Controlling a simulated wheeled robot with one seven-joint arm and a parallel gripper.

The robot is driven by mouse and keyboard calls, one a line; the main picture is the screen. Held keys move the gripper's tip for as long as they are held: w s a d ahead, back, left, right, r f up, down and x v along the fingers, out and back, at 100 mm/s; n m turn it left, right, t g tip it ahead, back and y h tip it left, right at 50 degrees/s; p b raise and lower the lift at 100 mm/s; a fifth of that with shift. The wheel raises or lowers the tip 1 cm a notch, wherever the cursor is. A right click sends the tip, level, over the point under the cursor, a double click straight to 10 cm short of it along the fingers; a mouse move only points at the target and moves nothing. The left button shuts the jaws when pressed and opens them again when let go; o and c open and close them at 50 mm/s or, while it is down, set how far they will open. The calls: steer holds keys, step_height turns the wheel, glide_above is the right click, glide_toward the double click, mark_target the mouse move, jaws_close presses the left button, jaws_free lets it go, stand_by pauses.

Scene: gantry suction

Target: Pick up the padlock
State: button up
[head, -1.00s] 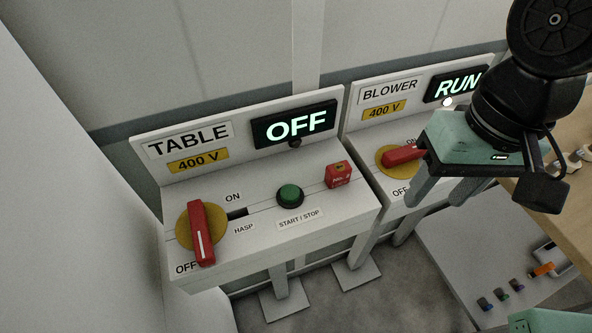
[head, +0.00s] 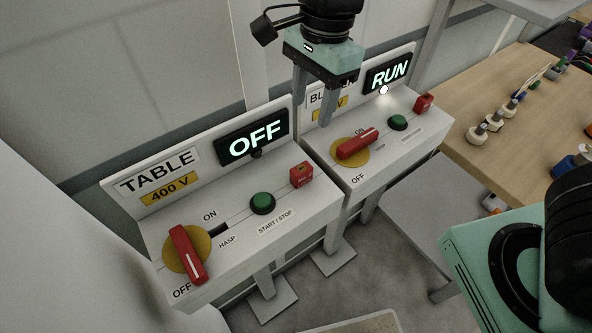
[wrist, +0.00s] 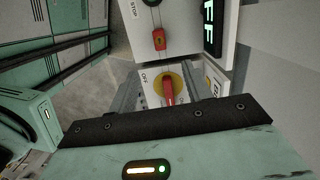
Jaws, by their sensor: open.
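A small red padlock (head: 301,175) sits on top of the TABLE switch box, right of its green button, and shows in the wrist view (wrist: 159,40). A similar red padlock (head: 424,103) sits at the right end of the BLOWER box. My gripper (head: 312,112) is open and empty. It hangs fingers down near the BLOWER box's left end, above and behind the TABLE padlock in the head view, touching neither padlock. In the wrist view its fingers (wrist: 170,92) flank the red BLOWER knob.
The TABLE box (head: 200,275) has a red knob (head: 188,254) at OFF, a green button (head: 262,203) and an OFF display (head: 253,137). The BLOWER box (head: 375,165) has a RUN display (head: 388,72). A wooden table (head: 470,85) with small parts stands right.

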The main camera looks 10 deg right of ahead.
mark_target(302, 168)
steer(key=f, duration=0.4)
steer(key=a+f, duration=0.1)
steer(key=f, duration=0.7)
steer(key=shift+s+a+p, duration=0.1)
steer(key=shift+a+p, duration=0.05)
steer(key=shift+p, duration=0.15)
steer(key=shift+s+a+f+p, duration=0.15)
steer(key=shift+s+f, duration=0.05)
steer(key=shift+f, duration=1.1)
steer(key=shift+s+a+f+p, duration=0.1)
steer(key=shift+s+f+p, duration=0.05)
steer(key=shift+f, duration=1.15)
jaws_close()
